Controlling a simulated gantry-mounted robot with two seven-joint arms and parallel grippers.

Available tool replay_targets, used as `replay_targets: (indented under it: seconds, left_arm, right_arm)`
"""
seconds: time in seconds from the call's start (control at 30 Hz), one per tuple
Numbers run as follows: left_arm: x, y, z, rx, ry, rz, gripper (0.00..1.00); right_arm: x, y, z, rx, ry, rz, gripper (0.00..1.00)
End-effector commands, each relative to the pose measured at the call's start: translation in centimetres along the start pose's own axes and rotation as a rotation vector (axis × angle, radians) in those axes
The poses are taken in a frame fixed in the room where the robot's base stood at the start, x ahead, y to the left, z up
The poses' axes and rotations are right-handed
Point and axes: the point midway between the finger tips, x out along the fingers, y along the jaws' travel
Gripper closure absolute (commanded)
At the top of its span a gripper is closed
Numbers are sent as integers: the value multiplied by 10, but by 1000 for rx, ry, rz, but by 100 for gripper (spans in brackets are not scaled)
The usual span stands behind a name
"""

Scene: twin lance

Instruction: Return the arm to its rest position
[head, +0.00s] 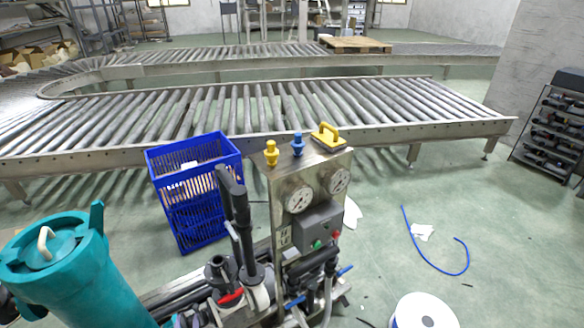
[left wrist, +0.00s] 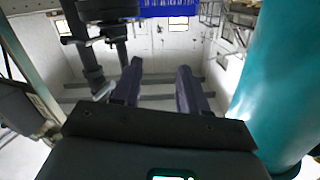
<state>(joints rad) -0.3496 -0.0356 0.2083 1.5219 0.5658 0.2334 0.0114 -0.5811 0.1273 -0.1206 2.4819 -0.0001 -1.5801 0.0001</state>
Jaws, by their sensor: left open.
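My left gripper (left wrist: 159,68) is open and empty in the left wrist view, its two dark fingers apart with nothing between them. In the head view only a small part of what looks like it shows at the bottom edge, between the teal cylinder (head: 72,268) and the pump stand's pipes. The teal cylinder also stands close on the right side of the left wrist view (left wrist: 270,85). Dark pipes (left wrist: 90,50) of the stand show to the left of the fingers. My right gripper is not in view.
The pump stand has a metal panel (head: 283,172) with gauges; a yellow fitting (head: 271,153), a blue fitting (head: 298,145) and a yellow-handled tool (head: 327,136) sit on top. A blue crate (head: 190,185) stands behind. A roller conveyor (head: 250,110) crosses the back.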

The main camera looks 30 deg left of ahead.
Motion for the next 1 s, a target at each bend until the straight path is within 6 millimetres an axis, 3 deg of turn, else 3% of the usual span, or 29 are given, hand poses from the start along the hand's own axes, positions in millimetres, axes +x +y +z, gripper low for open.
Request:
replay_targets:
  seconds: [0.03, 0.1, 0.27, 0.4, 0.53, 0.67, 0.83, 0.9, 1.0]
  left_arm:
    - [-10, 8, -52, -17, -42, 86, 57]
    - [-28, 33, -85, -33, -130, 209, 57]
    - [-90, 85, -150, -6, -342, 477, 57]
    - [-157, 112, -193, 80, -516, 678, 57]
    - [-206, 118, -216, 184, -642, 801, 57]
    - [-240, 108, -226, 291, -758, 860, 57]
    - [-269, 80, -206, 442, -963, 859, 57]
    - [-271, 73, -234, 443, -967, 857, 57]
    - [-273, 67, -258, 441, -966, 856, 57]
  right_arm:
    - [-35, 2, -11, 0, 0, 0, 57]
    - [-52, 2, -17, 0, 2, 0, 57]
    - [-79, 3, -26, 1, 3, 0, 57]
    - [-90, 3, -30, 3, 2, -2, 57]
    - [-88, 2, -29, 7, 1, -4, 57]
    - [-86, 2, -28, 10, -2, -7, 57]
    - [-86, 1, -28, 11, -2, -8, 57]
    - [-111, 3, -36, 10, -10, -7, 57]
    - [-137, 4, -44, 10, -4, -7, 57]
